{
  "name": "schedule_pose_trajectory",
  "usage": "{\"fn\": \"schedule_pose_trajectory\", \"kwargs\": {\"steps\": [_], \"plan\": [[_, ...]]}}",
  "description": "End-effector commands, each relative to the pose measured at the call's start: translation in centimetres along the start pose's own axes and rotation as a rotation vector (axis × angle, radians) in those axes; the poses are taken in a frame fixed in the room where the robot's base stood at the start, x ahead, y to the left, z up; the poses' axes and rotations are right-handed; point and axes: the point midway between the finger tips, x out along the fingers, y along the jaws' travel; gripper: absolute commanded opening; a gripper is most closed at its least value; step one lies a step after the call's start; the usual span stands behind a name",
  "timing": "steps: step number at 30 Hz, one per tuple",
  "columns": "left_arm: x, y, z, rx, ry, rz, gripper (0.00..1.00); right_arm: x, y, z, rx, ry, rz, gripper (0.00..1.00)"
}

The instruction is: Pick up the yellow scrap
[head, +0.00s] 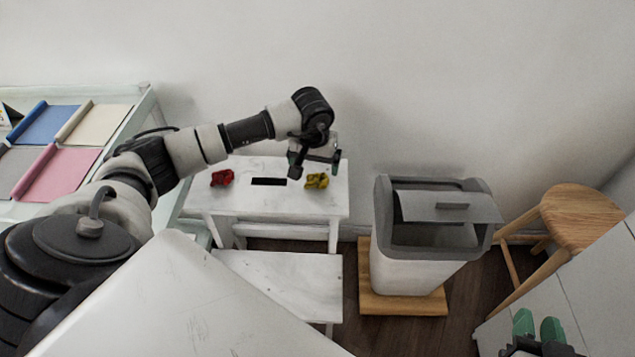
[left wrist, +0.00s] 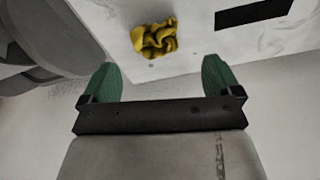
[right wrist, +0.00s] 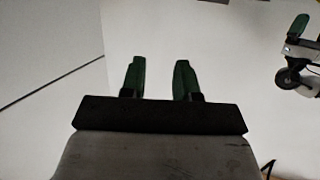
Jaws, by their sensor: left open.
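The yellow scrap (head: 316,181) is a crumpled piece on the white step stool's top, right of a dark slot. It also shows in the left wrist view (left wrist: 154,39), beyond and between the fingertips. My left gripper (head: 318,164) is above and just behind the scrap in the head view, open and empty; its green fingers (left wrist: 162,80) are apart and not touching the scrap. My right gripper (head: 538,326) is at the lower right of the head view, its green fingers (right wrist: 158,80) apart with nothing between them.
A red scrap (head: 222,178) lies left of the slot (head: 268,181) on the stool (head: 270,205). A grey and white bin (head: 415,262) with a tilted lid stands to the right, beside a wooden stool (head: 580,215). Fabric rolls (head: 32,172) lie on a table at left.

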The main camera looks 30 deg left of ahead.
Motion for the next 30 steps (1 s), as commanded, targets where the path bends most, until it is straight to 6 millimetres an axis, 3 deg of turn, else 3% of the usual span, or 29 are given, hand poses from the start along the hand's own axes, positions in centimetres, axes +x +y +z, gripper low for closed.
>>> {"fn": "schedule_pose_trajectory", "kwargs": {"steps": [5,15,26,30], "plan": [[1.1,0.1,0.2,-0.001,-0.003,0.001,0.92,0.2,-0.2,-0.8,0.001,0.068,-0.004,0.31],[4.7,0.6,0.4,-0.001,-0.002,0.002,0.92,0.0,-0.8,-4.6,0.006,0.370,-0.022,0.31],[5.3,0.5,0.3,-0.001,-0.001,0.001,0.92,-0.3,-1.0,-5.5,0.008,0.435,-0.025,0.31],[5.3,0.5,0.3,-0.001,-0.001,0.001,0.76,-0.3,-0.9,-5.5,0.008,0.434,-0.025,0.31]]}}
